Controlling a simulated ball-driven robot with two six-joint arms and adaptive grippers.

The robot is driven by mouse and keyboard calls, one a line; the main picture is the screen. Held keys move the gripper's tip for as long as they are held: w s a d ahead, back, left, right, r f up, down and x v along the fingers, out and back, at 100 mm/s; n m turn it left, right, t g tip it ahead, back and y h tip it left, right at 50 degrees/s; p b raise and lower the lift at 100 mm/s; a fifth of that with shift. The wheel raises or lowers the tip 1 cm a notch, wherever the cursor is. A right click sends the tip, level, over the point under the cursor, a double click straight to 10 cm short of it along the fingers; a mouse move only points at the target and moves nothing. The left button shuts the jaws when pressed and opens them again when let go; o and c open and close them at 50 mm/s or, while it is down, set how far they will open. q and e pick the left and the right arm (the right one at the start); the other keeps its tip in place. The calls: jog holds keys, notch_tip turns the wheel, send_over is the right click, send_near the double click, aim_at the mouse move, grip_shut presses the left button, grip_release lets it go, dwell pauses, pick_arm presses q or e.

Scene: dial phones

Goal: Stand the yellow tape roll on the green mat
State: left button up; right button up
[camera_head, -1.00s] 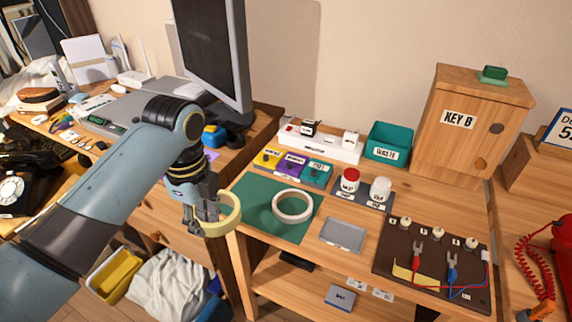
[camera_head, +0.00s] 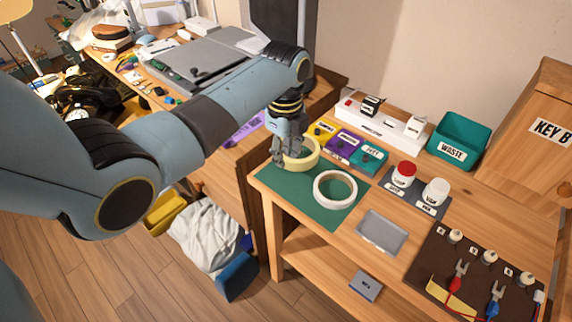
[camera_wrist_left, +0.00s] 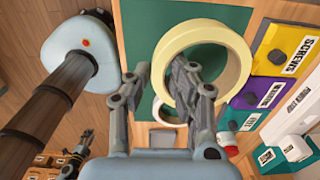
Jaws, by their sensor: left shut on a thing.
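The yellow tape roll (camera_head: 304,154) is held by my left gripper (camera_head: 283,157) at the back left part of the green mat (camera_head: 301,196). My left gripper is shut on the roll's ring. In the left wrist view the roll (camera_wrist_left: 232,73) fills the middle, with the left gripper's fingers (camera_wrist_left: 164,76) at its left side and the mat (camera_wrist_left: 140,28) beyond. I cannot tell whether the roll touches the mat. A white tape roll (camera_head: 335,203) lies flat on the mat's right part.
Yellow, purple and teal labelled boxes (camera_head: 345,146) stand just behind the mat. A grey tray (camera_head: 381,233) lies to its right, with red-capped and white-capped jars (camera_head: 403,175) behind. A teal waste bin (camera_head: 460,141) stands farther back. The table's left edge is close to the mat.

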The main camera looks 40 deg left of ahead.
pick_arm(q)
notch_tip(320, 180, down, 4)
jog(key=shift+r, duration=0.2)
jog(key=shift+f, duration=0.1)
jog(key=o, duration=0.9)
jog(key=shift+f, duration=0.15)
notch_tip(320, 180, up, 12)
jog(key=shift+r+p, duration=0.15)
jog(key=shift+p, duration=0.45)
jog(key=shift+s, duration=0.1)
